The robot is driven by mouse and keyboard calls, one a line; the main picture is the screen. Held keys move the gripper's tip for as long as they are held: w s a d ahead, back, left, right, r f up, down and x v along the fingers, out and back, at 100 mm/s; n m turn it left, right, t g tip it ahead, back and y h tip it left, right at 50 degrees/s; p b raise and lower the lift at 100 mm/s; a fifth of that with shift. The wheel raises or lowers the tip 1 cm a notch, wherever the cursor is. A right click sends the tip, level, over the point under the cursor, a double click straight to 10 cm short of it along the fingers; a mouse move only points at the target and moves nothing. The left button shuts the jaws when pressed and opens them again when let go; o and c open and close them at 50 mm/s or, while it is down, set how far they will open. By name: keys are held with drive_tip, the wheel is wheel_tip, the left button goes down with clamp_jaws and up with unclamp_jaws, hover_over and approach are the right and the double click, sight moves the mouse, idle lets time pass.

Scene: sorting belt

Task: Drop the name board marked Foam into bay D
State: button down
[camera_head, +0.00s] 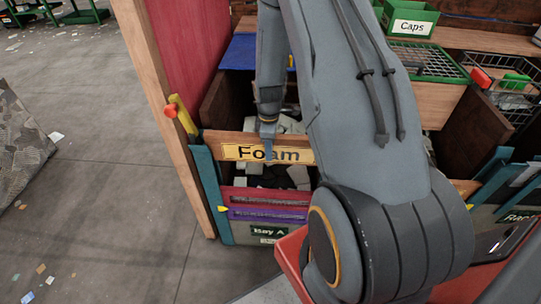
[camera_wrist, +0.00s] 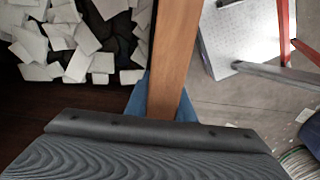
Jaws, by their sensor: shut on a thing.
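The name board marked Foam (camera_head: 240,152), wooden with a yellow label, is level across the front of Bay A (camera_head: 268,231), above a red board and a purple board. My gripper (camera_head: 268,152) is shut on it near its middle, from above. In the wrist view the board (camera_wrist: 176,45) shows as a narrow wooden strip between my blue fingers (camera_wrist: 160,105). Its left end is close to a teal upright (camera_head: 207,190); I cannot tell whether they touch. My arm hides part of the right side. No sign reading bay D is legible.
Pale scraps (camera_wrist: 88,40) lie in the bay behind the board. A wooden post with a red panel (camera_head: 180,45) stands at the left. Another bay front with a partly hidden sign (camera_head: 517,217) is at the right. A green Caps bin (camera_head: 411,27) stands behind. Open floor lies left.

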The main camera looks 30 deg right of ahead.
wheel_tip(320, 180, up, 15)
drive_tip(key=p, duration=0.4)
drive_tip(key=shift+w+f, duration=0.1)
drive_tip(key=shift+f, duration=0.1)
